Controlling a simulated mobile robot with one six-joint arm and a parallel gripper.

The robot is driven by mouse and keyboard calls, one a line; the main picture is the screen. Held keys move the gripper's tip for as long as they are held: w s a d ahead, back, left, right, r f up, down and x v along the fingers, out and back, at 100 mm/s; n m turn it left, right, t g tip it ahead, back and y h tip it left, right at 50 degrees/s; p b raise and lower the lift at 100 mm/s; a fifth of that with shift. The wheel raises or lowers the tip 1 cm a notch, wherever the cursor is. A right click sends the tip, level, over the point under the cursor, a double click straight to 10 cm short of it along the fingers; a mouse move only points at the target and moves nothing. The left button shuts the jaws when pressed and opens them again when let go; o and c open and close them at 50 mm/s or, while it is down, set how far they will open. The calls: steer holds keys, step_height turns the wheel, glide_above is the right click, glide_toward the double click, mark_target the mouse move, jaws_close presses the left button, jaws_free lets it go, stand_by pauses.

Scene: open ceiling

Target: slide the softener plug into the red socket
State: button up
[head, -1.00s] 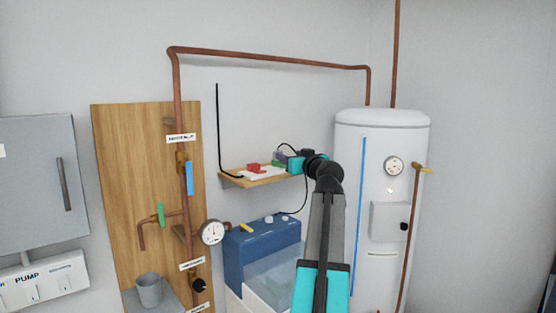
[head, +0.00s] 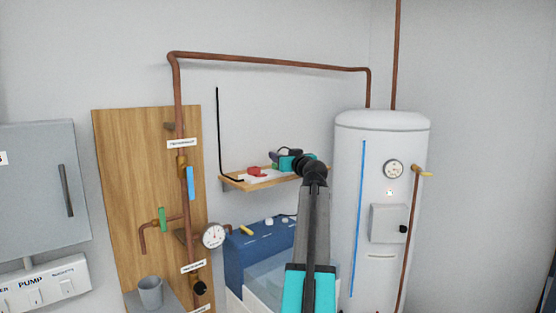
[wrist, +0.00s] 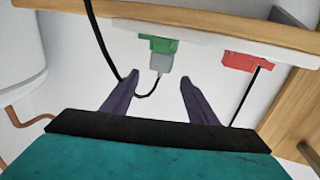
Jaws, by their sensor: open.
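The red socket (head: 257,171) sits on a white strip on the wooden wall shelf; it also shows at the right in the wrist view (wrist: 248,62). A green socket (wrist: 158,44) is beside it, left in the wrist view. A grey plug (wrist: 160,63) with a black cord sits against the green socket; I take it for the softener plug. Its seating depth is unclear. My gripper (wrist: 159,80) is open, its two purple fingers apart, with the plug ahead of the gap between them. In the head view my gripper (head: 280,157) is at the shelf's right part.
The shelf (head: 233,183) spans the space near the fingers. The black cord (wrist: 101,45) loops past the left finger. A white tank (head: 345,200) stands right of my arm. A blue softener cabinet (head: 250,250) is below the shelf. A pipe board (head: 120,150) stands left.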

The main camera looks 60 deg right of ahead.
mark_target(278, 152)
steer(key=shift+w+d, duration=0.1)
steer(key=shift+w, duration=0.05)
steer(key=shift+w+d+r+p, duration=0.2)
steer(key=shift+w+d+p, duration=0.25)
steer(key=shift+w+p, duration=0.2)
steer(key=shift+p+x, duration=0.75)
steer(key=shift+x, duration=1.05)
steer(key=shift+f, duration=0.15)
steer(key=shift+c, duration=0.3)
steer(key=c, duration=1)
